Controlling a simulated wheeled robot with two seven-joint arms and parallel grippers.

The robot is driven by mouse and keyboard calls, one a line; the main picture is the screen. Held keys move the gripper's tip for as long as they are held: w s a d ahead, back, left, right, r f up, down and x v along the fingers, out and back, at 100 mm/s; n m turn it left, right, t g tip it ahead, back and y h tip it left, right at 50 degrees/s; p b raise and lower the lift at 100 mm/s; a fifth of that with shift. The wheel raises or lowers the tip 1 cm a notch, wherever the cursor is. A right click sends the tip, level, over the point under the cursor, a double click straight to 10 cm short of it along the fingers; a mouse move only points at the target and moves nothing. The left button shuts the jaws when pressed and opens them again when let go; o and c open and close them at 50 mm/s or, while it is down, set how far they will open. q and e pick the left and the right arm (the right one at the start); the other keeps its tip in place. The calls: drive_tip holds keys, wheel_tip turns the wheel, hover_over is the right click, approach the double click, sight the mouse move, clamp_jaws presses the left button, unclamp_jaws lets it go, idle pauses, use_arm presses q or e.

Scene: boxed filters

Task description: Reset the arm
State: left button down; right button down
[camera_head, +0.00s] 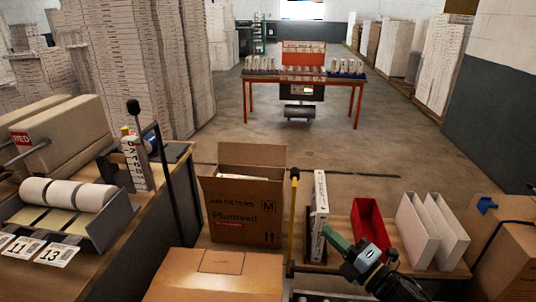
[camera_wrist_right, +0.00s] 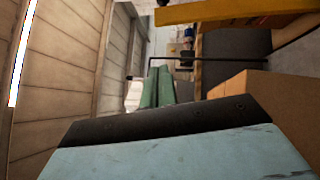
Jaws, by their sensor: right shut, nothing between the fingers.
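My right arm comes in from the bottom right of the head view. Its teal gripper (camera_head: 332,234) is shut and empty. It is beside an upright, thin white boxed filter (camera_head: 319,205) on the shelf, overlapping its lower right edge in the picture; I cannot tell whether they touch. In the right wrist view the green fingers (camera_wrist_right: 158,88) lie close together with nothing between them. My left gripper is not in view.
An open carton (camera_head: 240,210) stands left of a yellow post (camera_head: 293,220); a closed carton (camera_head: 215,280) is in front. A workbench (camera_head: 150,225) is left; an orange table (camera_head: 303,78) is farther back.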

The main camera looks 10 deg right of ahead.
drive_tip(key=s+d+f+m+g+h, duration=0.1)
drive_tip(key=s+f+m+g+h, duration=0.65)
drive_tip(key=m, duration=0.85)
drive_tip(key=s+a+f+m+g+h, duration=0.1)
drive_tip(key=s+f+m+g, duration=0.2)
drive_tip(key=s, duration=0.7)
drive_tip(key=s+a+f+m+g+h, duration=0.15)
drive_tip(key=s+m+g, duration=0.3)
drive_tip(key=s, duration=0.45)
wheel_tip(320, 180, down, 25)
drive_tip(key=s, duration=0.2)
drive_tip(key=s+d+f+g, duration=0.1)
drive_tip(key=s+d+f, duration=0.1)
drive_tip(key=s+f, duration=1.2)
drive_tip(key=shift+s+d+g+y+b, duration=0.3)
drive_tip(key=shift+s+d+b, duration=0.1)
drive_tip(key=shift+s, duration=0.8)
